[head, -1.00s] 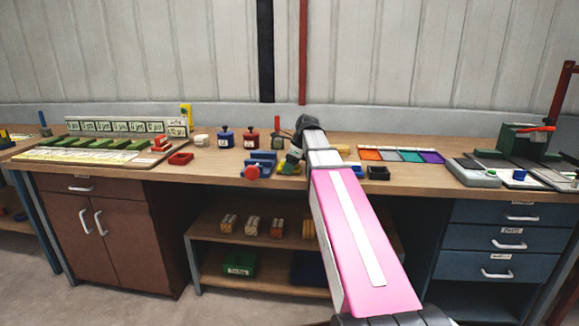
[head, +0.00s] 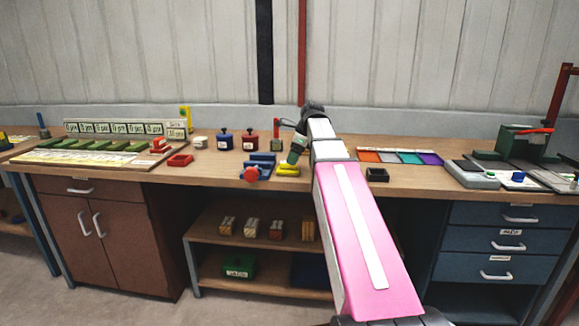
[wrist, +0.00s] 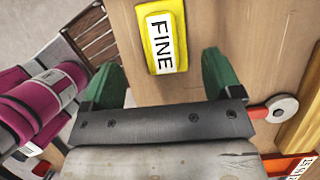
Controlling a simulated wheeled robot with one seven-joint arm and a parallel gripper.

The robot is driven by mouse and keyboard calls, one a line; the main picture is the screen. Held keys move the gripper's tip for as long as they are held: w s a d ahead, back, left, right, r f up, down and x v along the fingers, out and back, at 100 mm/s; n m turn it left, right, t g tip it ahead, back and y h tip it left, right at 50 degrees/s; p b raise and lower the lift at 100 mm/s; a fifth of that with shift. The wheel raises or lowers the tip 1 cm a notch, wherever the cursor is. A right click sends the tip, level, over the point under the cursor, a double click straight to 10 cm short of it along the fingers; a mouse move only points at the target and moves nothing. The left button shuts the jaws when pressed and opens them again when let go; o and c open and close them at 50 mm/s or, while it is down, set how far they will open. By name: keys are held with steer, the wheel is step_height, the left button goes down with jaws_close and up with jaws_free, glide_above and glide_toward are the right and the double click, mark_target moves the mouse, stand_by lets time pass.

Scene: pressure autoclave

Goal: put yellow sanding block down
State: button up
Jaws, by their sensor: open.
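The yellow sanding block (head: 288,170) lies on the wooden bench top (head: 215,172), just right of the blue vice (head: 262,163). In the wrist view the block (wrist: 151,44) shows a white label reading FINE and lies flat on the wood. My gripper (head: 297,153) is above and just behind the block in the head view.
A small black tray (head: 377,175) stands right of my arm. Coloured sheets (head: 400,156) lie behind it. Blue (head: 225,140) and red (head: 251,141) containers stand left of my gripper. The bench's front edge is close to the block.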

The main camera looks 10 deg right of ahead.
steer(key=v, duration=0.6)
steer(key=shift+r, duration=0.15)
steer(key=shift+w+d, duration=0.1)
steer(key=shift+d, duration=0.05)
